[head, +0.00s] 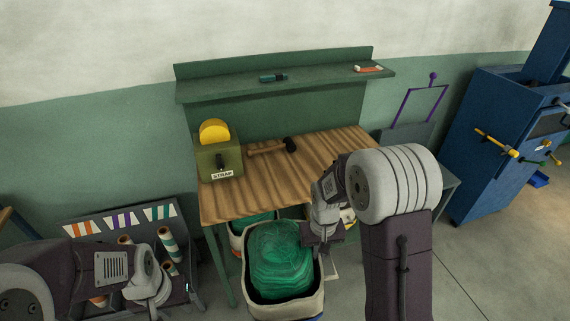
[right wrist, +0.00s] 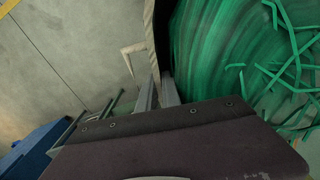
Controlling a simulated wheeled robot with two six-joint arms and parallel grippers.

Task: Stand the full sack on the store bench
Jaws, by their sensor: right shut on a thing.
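My right gripper (head: 322,240) is at the sack's right rim. In the right wrist view its fingers (right wrist: 158,92) are closed on the cloth rim, with the green netting (right wrist: 215,50) just to the right. My left gripper (head: 160,296) is low at the left, apart from the sack, and its finger gap is not clear.
A green STRAP box (head: 220,160) with a yellow roll and a mallet (head: 272,147) lie on the bench top; its front and right are clear. A rack of rolls (head: 168,245) stands at left. A blue cabinet (head: 500,130) stands at right.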

